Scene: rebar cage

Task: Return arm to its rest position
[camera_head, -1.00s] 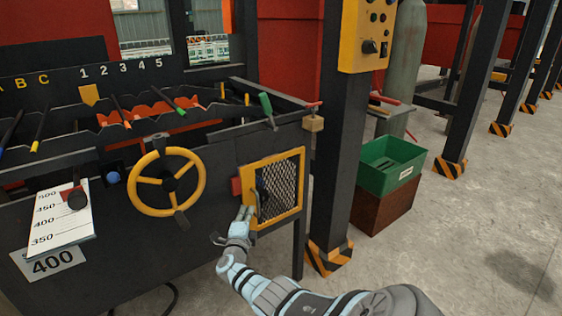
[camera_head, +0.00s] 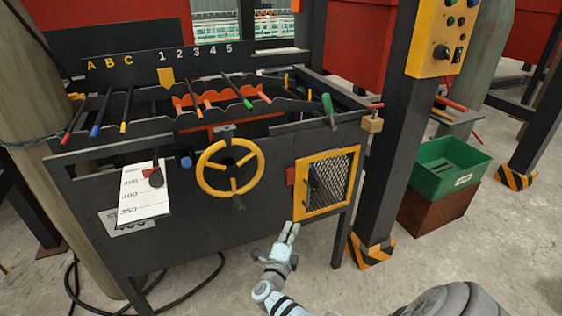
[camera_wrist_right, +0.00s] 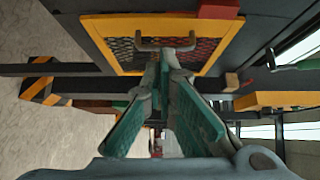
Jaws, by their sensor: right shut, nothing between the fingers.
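My right gripper (camera_head: 290,233) is shut and empty in the head view, in front of the dark machine and just below the left lower corner of the yellow-framed mesh door (camera_head: 325,184). In the right wrist view its fingertips (camera_wrist_right: 168,62) are together, with the mesh door (camera_wrist_right: 110,27) and its handle (camera_wrist_right: 165,44) beyond them. Whether the fingertips touch the door is hard to tell there; in the head view they appear apart from it. The door looks closed. My left gripper is not in view.
A yellow handwheel (camera_head: 230,167) sticks out of the machine's front, left of the door. A black post (camera_head: 385,140) with a striped foot (camera_head: 371,250) stands at right. A green bin (camera_head: 450,165) sits beyond it. Black cable (camera_head: 150,287) lies on the floor at left.

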